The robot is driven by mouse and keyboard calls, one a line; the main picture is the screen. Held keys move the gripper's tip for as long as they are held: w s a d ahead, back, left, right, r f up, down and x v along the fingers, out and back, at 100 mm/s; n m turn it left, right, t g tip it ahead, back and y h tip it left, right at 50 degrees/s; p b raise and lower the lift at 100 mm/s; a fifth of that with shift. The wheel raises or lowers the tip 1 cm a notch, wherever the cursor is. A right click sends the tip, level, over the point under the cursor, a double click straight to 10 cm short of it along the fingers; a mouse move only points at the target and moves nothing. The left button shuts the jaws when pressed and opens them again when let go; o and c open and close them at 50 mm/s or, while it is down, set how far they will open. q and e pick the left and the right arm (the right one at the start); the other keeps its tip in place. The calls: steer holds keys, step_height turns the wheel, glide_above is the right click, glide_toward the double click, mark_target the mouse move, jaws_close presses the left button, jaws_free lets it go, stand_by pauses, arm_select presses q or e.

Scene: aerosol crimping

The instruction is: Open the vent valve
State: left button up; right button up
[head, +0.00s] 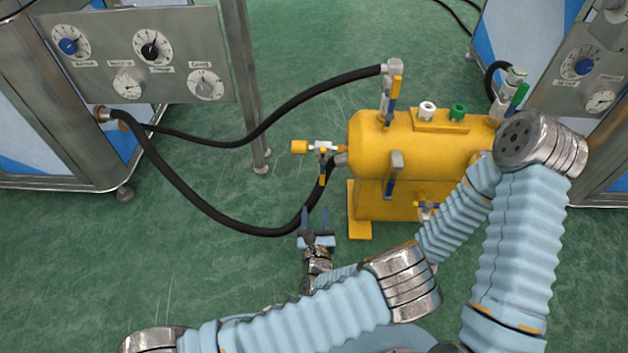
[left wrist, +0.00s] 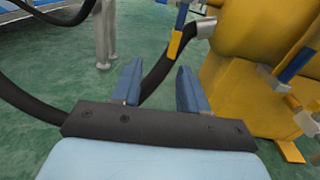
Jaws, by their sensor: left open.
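A yellow tank (head: 425,145) stands on the floor and carries several lever valves. At its left end a small metal valve (head: 323,147) ends in a yellow cap-like piece (head: 299,147). Its lever (head: 322,169), blue and yellow, points down; the yellow lever end (left wrist: 175,44) also shows in the left wrist view. No label marks which valve is the vent valve. My left gripper (head: 315,214) is open and empty, below this lever in the head view. In the left wrist view its fingers (left wrist: 160,72) are apart, with the lever beyond them. My right gripper is hidden.
A black hose (head: 220,220) loops left of the tank, and passes behind the left fingers in the left wrist view. Another hose (head: 310,92) reaches the upper valve (head: 393,85). Gauge panels (head: 140,55) stand left and right. Open green floor lies to the left.

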mark_target(322, 178)
arm_select(q)
steer(key=shift+m+h, duration=0.5)
steer(key=shift+h, duration=0.1)
steer(key=w, duration=0.4)
steer(key=w+d+b, duration=0.1)
steer(key=w, duration=0.4)
steer(key=w+b, duration=0.1)
steer(key=w, duration=0.3)
steer(key=shift+w+d+r, duration=0.2)
steer(key=shift+w+d, duration=0.15)
steer(key=shift+w, duration=0.05)
jaws_close()
